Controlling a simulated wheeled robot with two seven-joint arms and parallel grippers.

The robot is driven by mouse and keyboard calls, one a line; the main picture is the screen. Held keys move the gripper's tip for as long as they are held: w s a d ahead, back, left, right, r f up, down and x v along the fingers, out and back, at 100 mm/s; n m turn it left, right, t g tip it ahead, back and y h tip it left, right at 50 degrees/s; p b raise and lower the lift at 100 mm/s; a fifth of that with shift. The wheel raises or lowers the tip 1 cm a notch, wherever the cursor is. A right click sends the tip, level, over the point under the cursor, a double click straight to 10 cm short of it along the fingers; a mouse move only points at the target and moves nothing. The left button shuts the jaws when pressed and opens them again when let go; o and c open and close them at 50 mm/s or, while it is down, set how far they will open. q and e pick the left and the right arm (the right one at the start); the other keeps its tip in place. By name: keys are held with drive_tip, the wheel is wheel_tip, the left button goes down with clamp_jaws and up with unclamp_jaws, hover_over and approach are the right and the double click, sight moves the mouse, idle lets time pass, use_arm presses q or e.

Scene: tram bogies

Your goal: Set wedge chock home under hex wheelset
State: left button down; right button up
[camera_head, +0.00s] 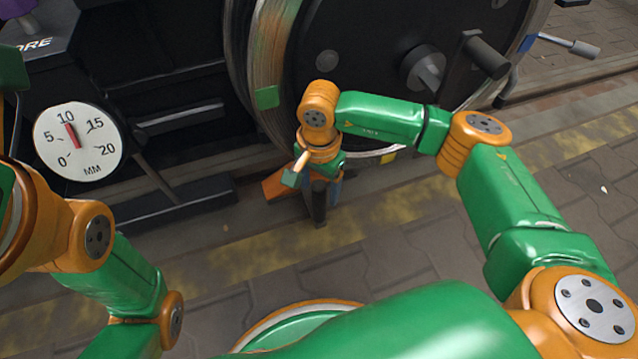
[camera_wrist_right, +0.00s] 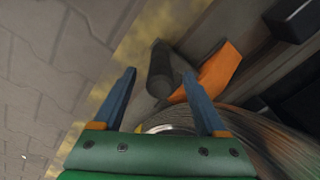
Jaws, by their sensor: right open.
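The orange wedge chock (camera_head: 278,184) lies on the ground at the lower left of the big wheel, partly hidden by my right gripper (camera_head: 323,187). In the right wrist view the chock (camera_wrist_right: 217,70) has a dark upright handle (camera_wrist_right: 160,72) beside it. My right gripper (camera_wrist_right: 160,76) is open, its blue fingers on either side of the handle. I cannot tell whether a finger touches it. The hex wheelset (camera_head: 375,50) shows as a dark disc with a worn metal rim and a hub. My left gripper is not in view; only its arm shows.
A white dial (camera_head: 78,141) marked in MM stands at the left, its red pointer near 10. A dark lever (camera_head: 152,172) and low block lie beside it. A yellow stripe (camera_head: 240,258) crosses the paving. A grey-handled tool (camera_head: 570,45) is at the top right.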

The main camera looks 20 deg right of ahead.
sight(319, 202)
wheel_tip(319, 202, down, 6)
drive_tip(key=b, duration=0.4)
drive_tip(key=shift+f, duration=0.15)
clamp_jaws()
idle(1.0)
